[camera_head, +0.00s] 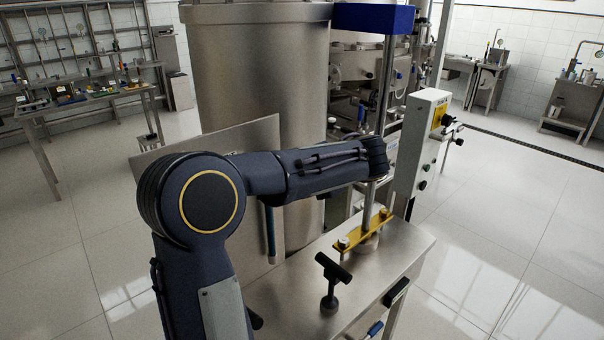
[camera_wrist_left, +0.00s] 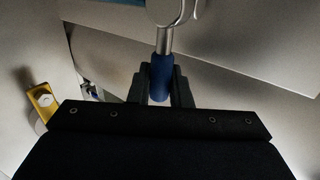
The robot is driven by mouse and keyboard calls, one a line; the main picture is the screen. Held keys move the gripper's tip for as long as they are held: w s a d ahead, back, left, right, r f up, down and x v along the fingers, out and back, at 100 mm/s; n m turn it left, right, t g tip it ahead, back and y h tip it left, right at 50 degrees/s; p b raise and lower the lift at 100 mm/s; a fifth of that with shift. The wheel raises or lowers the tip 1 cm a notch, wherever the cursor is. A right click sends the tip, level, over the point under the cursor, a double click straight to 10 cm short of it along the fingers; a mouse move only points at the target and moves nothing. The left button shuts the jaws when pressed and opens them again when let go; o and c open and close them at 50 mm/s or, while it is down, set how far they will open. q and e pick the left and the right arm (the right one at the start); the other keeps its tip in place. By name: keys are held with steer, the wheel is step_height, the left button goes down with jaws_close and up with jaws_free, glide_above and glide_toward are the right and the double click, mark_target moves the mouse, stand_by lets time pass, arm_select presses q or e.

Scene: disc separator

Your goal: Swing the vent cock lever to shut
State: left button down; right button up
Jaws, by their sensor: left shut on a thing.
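The vent cock lever shows in the left wrist view as a metal stem with a blue grip (camera_wrist_left: 161,76). Its stem rises to a round metal cock body (camera_wrist_left: 168,10) at the top of that view. My left gripper (camera_wrist_left: 162,88) is shut on the blue grip, with one dark finger on each side of it. The grip's lower end is partly hidden between the fingers. In the head view my left arm reaches across to the right, and its gripper is hidden beyond the wrist. I cannot clearly make out the lever there. My right gripper is in neither view.
A large steel separator vessel (camera_head: 255,75) stands behind my arm. A steel bench (camera_head: 290,292) carries a black T-handle (camera_head: 331,284) and a yellow clamp bar (camera_head: 362,234). A white control box (camera_head: 418,140) stands to the right. Open tiled floor lies at far right.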

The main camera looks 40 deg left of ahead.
arm_select(q)
steer(key=shift+f, duration=0.15)
steer(key=c, duration=1.4)
jaws_free()
steer(key=shift+o, duration=0.2)
steer(key=b+v, duration=0.1)
steer(key=v, duration=0.7)
